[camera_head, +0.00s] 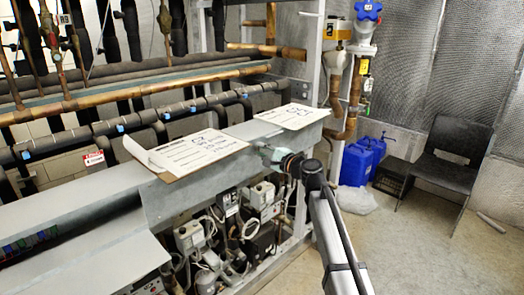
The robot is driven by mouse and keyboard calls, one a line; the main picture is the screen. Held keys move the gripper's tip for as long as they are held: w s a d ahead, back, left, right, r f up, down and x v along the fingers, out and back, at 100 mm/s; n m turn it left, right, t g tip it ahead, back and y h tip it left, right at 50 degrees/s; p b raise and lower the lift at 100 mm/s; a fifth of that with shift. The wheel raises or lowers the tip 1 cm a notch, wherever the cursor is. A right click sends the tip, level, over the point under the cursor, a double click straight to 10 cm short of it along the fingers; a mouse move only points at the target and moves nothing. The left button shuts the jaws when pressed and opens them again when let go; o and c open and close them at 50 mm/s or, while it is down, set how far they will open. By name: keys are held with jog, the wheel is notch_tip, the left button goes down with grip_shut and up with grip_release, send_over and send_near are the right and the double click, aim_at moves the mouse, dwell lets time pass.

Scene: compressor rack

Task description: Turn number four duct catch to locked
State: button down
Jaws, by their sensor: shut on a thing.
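My gripper (265,153) is at the front face of the grey metal duct (95,197), near the duct's right end. My arm reaches up to it from the lower right. The fingers are small in this view and appear closed at the duct's upper front edge, on what I take to be the duct catch. The catch is hidden behind the fingers and wrist. I cannot tell its angle, and no number is readable on it.
A paper-covered clipboard (190,152) and another paper sheet (292,116) lie on the duct. Compressor parts and cables (230,230) fill the space below. Blue containers (360,160) and a black chair (450,155) stand right.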

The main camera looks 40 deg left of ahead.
jog(key=shift+m, duration=0.9)
jog(key=c, duration=1)
grip_release()
jog(key=d, duration=0.8)
jog(key=s+d, duration=0.1)
jog(key=d, duration=0.3)
jog(key=shift+s, duration=0.1)
